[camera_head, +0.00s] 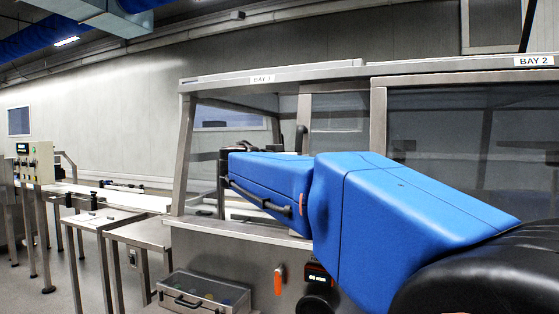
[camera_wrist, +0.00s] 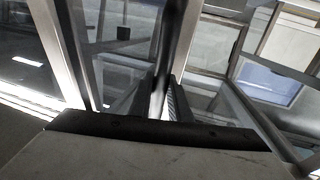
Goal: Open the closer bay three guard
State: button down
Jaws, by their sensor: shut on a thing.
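The bay three guard (camera_head: 345,107) is a clear panel in a steel frame under the BAY 3 label (camera_head: 262,79). A dark upright handle (camera_head: 300,138) shows in front of its glazing, above my blue arm. In the wrist view, my gripper (camera_wrist: 160,98) is shut on a dark upright bar (camera_wrist: 173,35), which looks like a guard handle beside a steel frame post (camera_wrist: 58,50). My arm hides much of the guard's lower part, and I cannot make out my fingertips in the head view. How far the guard stands open is unclear.
The BAY 2 enclosure (camera_head: 460,130) adjoins on the right. A steel side table (camera_head: 145,232) and a conveyor (camera_head: 125,198) stand to the left, with a control box (camera_head: 35,162) beyond. A clear bin (camera_head: 203,292) sits low in front. An orange handle (camera_head: 280,279) is on the lower panel.

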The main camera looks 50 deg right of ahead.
jog(key=shift+s+d, duration=0.3)
jog(key=shift+s, duration=0.55)
jog(key=shift+s+d, duration=0.25)
jog(key=shift+s, duration=0.55)
jog(key=c, duration=1.6)
grip_release()
jog(key=shift+c, duration=0.2)
jog(key=s+a, duration=0.2)
jog(key=a, duration=1.5)
jog(key=shift+s, duration=0.3)
